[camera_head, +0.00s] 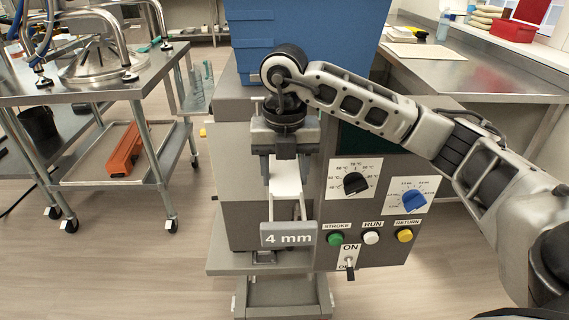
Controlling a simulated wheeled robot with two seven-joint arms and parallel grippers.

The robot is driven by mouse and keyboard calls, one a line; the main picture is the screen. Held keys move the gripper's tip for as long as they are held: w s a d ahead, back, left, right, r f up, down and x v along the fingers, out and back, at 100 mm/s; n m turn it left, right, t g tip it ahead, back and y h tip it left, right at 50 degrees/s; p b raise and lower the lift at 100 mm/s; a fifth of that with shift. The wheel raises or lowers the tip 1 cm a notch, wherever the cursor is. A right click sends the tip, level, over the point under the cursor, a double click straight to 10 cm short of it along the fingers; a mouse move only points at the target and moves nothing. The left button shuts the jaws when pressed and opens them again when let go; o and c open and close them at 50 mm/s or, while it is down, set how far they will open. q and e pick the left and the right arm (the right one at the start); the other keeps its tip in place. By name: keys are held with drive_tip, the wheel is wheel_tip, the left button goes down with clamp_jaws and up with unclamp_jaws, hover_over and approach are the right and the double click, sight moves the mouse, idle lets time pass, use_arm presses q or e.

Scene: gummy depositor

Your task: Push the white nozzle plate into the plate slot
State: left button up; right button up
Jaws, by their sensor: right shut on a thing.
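The white nozzle plate (286,179) shows as a narrow white strip at the front of the grey depositor machine. Its front end has white prongs running down to a grey tag (289,234) marked "4 mm". My right gripper (286,157) reaches in from the right, points down over the back of the visible strip, and is shut on the nozzle plate. The gripper and wrist hide the plate's far part and the plate slot, so I cannot tell how far in the plate sits. My left gripper is not in view.
A control panel (320,255) with dials, buttons and an ON/OFF switch stands right of the plate. A blue hopper (345,35) rises behind my wrist. A steel cart (90,95) is at left and a steel counter (470,75) at right. Floor between is clear.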

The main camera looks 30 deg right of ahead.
sight(289, 221)
drive_tip(key=shift+s+a+p, duration=0.15)
drive_tip(key=shift+s+a, duration=0.9)
drive_tip(key=shift+s, duration=0.65)
drive_tip(key=shift+s+a+p, duration=0.2)
drive_tip(key=shift+s+a, duration=0.8)
drive_tip(key=shift+s, duration=0.7)
drive_tip(key=shift+s+a+p, duration=0.15)
drive_tip(key=shift+s+a, duration=0.9)
drive_tip(key=shift+s, duration=0.65)
drive_tip(key=shift+w+a+r, duration=0.1)
drive_tip(key=shift+r, duration=0.15)
